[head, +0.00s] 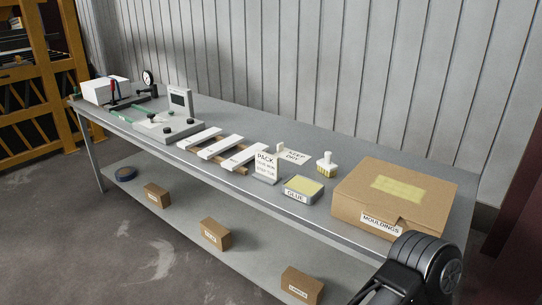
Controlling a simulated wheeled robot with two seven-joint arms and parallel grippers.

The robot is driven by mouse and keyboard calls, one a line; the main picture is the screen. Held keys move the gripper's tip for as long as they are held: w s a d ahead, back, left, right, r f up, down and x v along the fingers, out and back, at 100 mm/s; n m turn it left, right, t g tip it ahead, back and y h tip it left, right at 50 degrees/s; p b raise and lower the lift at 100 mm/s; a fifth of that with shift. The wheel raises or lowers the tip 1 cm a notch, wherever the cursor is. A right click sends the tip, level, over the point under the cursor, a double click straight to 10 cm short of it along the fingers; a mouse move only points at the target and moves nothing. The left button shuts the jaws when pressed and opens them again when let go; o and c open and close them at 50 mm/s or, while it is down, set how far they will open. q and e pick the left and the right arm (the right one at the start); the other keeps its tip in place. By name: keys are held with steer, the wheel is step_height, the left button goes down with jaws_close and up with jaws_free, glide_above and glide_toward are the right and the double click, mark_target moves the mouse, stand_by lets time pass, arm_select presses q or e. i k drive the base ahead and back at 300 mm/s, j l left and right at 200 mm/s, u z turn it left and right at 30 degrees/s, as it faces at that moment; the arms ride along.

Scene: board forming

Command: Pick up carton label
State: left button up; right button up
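A white label reading "KEEP DRY" (294,158) lies near the back of the grey workbench, right of the middle. A small pale block (280,147) is at its left edge; I cannot tell whether they touch. The brown carton (351,193) marked "MOULDINGS" sits closed at the right end of the bench, with a pale yellow patch (402,190) on its top. A dark link of my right arm shows at the bottom right, in front of the carton. Neither gripper shows in the head view.
A "GLUE" pad (303,189), a "PACK" sign (265,167) and a white-topped brush (326,164) stand around the label. White slats (220,146) and a clamping fixture (167,128) are farther left. Small boxes (215,234) sit on the lower shelf (262,268). A ribbed wall closes off the back.

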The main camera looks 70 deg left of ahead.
mark_target(297, 158)
steer(key=u, duration=2.25)
steer(key=j+z, duration=0.1)
steer(key=z, duration=0.5)
steer(key=i+j+z, duration=0.1)
steer(key=j+z, duration=0.6)
steer(key=j, duration=0.25)
steer(key=j+z, duration=0.35)
steer(key=k+j, duration=0.1)
steer(key=j, duration=0.4)
steer(key=k+j, duration=0.1)
steer(key=j, duration=0.35)
steer(key=j+z, duration=0.1)
steer(key=j, duration=0.4)
steer(key=k+j, duration=0.15)
steer(key=j, duration=0.3)
